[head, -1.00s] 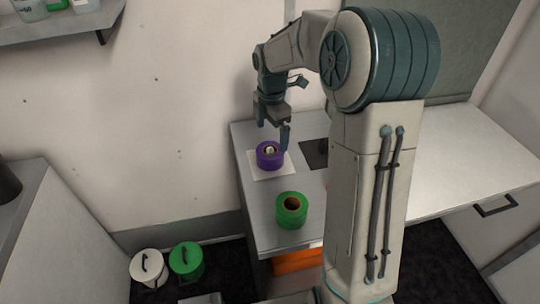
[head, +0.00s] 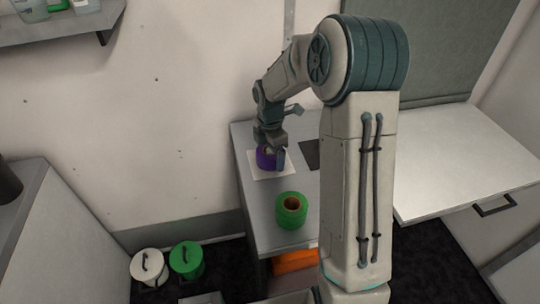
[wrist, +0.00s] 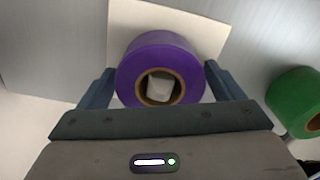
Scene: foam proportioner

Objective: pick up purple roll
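The purple roll (head: 265,157) lies flat on a white square (head: 284,170) on the grey counter. In the wrist view the purple roll (wrist: 160,62) shows its brown core with a white thing inside. My gripper (head: 271,155) is down at the roll and hides part of it. In the wrist view my gripper (wrist: 160,90) is open, with one finger on each side of the roll. A small gap seems to show between fingers and roll; contact is not clear.
A green roll (head: 291,210) stands on the counter (head: 262,222) nearer the front; it also shows at the right of the wrist view (wrist: 296,102). A dark square (head: 311,154) lies right of the white one. A white bucket (head: 147,264) and a green bucket (head: 186,259) stand on the floor.

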